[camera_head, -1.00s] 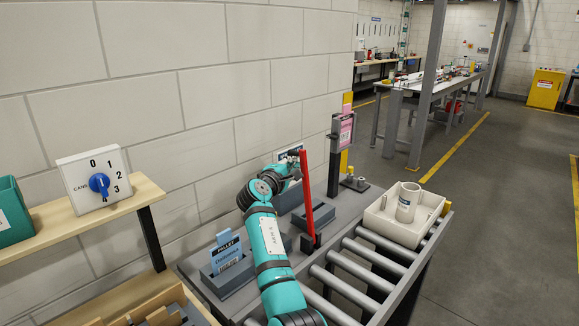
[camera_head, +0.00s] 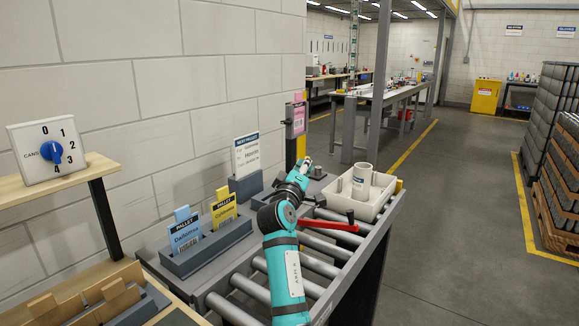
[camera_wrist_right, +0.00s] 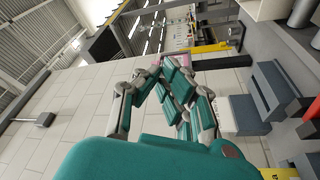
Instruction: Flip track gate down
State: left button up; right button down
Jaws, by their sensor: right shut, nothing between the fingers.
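The track gate (camera_head: 333,224) is a red bar that lies down, near level, across the conveyor rollers in the head view. A red piece at the right edge of the right wrist view (camera_wrist_right: 309,122) looks like part of it. My right gripper (camera_head: 300,170) is just beyond the bar, over the far side of the conveyor. In the right wrist view its teal and grey fingers (camera_wrist_right: 178,88) are folded together with nothing held. My arm hides part of the bar's left end. My left gripper is not in view.
A cream tray (camera_head: 378,208) with a white cylinder (camera_head: 361,181) sits on the rollers beyond the bar. Grey holders with blue (camera_head: 186,232) and yellow (camera_head: 224,211) pallet cards stand left of my arm. A dial panel (camera_head: 48,151) is at the left.

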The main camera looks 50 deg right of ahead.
aim_at(339, 223)
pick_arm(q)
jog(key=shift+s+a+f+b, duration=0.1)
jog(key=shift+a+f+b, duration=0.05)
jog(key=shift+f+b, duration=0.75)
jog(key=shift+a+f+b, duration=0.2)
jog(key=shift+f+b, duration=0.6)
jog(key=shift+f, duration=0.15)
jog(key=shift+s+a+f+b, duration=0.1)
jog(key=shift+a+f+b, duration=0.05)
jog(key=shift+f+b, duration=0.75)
pick_arm(e)
jog(key=shift+s+d+f, duration=0.15)
jog(key=shift+s+f, duration=1.7)
jog(key=shift+f, duration=0.4)
jog(key=shift+s+d+f, duration=0.15)
jog(key=shift+s+f, duration=1.65)
jog(key=shift+f, duration=0.45)
jog(key=shift+s+d+f, duration=0.15)
jog(key=shift+s+f, duration=1.7)
jog(key=shift+f, duration=0.4)
